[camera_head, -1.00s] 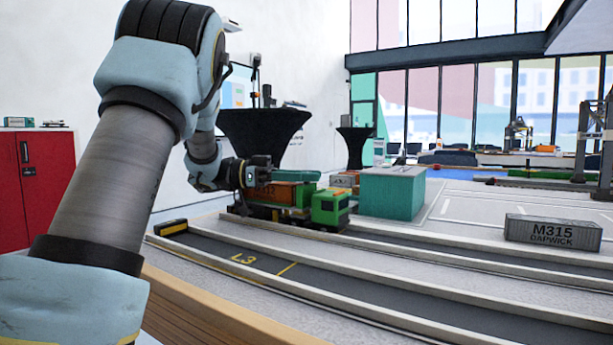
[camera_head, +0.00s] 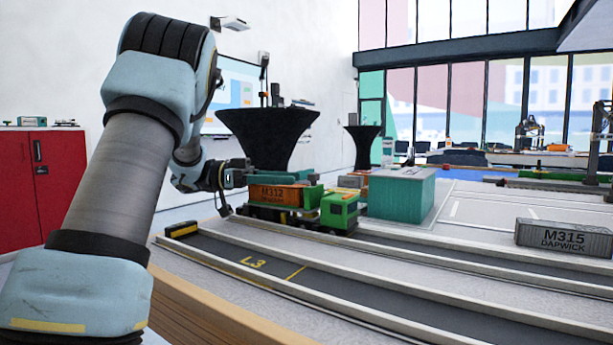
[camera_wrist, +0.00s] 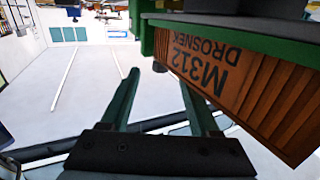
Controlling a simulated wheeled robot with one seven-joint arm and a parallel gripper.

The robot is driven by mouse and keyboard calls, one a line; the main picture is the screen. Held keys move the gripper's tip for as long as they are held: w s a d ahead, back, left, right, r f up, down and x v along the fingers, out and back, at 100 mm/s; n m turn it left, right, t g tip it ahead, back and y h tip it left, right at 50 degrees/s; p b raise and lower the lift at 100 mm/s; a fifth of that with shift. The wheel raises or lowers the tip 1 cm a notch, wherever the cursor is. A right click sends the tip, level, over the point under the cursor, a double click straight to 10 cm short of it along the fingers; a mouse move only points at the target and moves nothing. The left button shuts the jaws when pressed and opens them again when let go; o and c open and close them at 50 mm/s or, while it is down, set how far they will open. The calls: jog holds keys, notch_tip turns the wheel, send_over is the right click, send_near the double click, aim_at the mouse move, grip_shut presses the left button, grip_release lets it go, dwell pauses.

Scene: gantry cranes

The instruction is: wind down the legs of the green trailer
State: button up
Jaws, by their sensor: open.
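The green truck (camera_head: 340,211) stands in the far lane in the head view, left of the teal block. Behind its cab sits an orange container (camera_head: 278,195) marked M312, on a low bed. The container also shows in the wrist view (camera_wrist: 250,85), upside down, at the upper right. A green beam (camera_wrist: 235,28) lies along its edge there. My gripper (camera_head: 224,204) is at the rear left end of the container in the head view. In the wrist view its two green fingers (camera_wrist: 160,98) are apart with nothing between them. The trailer's legs and any crank cannot be made out.
A teal block (camera_head: 400,195) stands right of the truck. A grey container (camera_head: 563,236) marked M315 lies at the right. Lane L3 (camera_head: 330,276), between raised rails, is empty in front. A yellow-and-black stop (camera_head: 182,230) marks its left end.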

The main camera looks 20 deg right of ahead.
jog(key=shift+v, duration=2.05)
jog(key=shift+d+p, duration=0.1)
jog(key=shift+p, duration=0.2)
